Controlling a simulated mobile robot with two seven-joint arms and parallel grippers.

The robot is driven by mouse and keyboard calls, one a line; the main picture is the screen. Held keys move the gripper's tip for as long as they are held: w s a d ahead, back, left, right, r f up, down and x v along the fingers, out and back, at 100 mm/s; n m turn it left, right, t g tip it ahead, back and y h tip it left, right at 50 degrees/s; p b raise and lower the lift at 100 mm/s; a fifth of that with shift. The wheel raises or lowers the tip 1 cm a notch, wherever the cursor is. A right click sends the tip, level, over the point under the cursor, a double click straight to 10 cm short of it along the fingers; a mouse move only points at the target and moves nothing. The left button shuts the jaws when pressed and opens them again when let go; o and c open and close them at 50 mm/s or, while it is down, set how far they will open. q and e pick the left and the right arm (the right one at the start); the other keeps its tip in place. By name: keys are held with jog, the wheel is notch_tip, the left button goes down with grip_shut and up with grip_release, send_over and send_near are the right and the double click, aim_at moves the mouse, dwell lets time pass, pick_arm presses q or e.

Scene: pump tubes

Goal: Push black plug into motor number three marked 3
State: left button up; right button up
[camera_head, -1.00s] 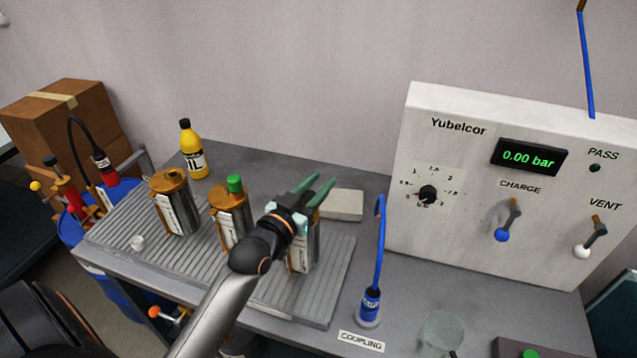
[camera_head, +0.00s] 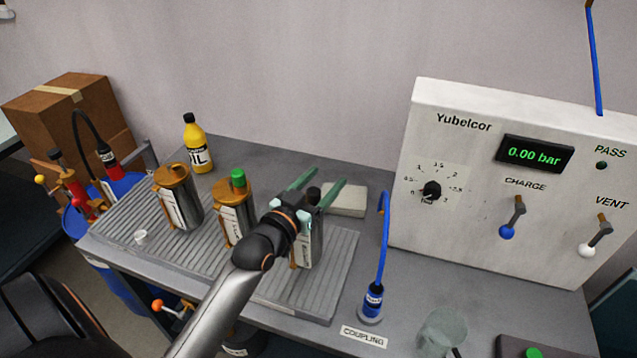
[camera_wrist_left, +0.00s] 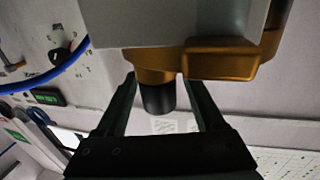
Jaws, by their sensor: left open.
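The black plug (camera_head: 313,195) stands on top of the rightmost motor (camera_head: 313,245), which my left arm partly covers. It also shows in the left wrist view (camera_wrist_left: 158,98), sticking out of the motor's bronze cap (camera_wrist_left: 220,60). My left gripper (camera_head: 322,182) is open, its two green fingers one on each side of the plug; in the left wrist view (camera_wrist_left: 158,85) a gap shows between each finger and the plug. I cannot read a number 3 on this motor. My right gripper is not in view.
The middle motor (camera_head: 233,215) has a green plug (camera_head: 238,178); the left motor (camera_head: 177,200) stands beside it on the ribbed tray (camera_head: 335,290). A pale block (camera_head: 345,200) lies behind. A blue hose coupling (camera_head: 372,300) and the Yubelcor panel (camera_head: 450,150) are to the right.

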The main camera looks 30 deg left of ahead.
pick_arm(q)
jog(key=s+b, duration=0.1)
jog(key=s, duration=1.1)
jog(key=shift+s, duration=0.25)
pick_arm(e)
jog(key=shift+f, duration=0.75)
pick_arm(q)
jog(key=shift+s, duration=0.1)
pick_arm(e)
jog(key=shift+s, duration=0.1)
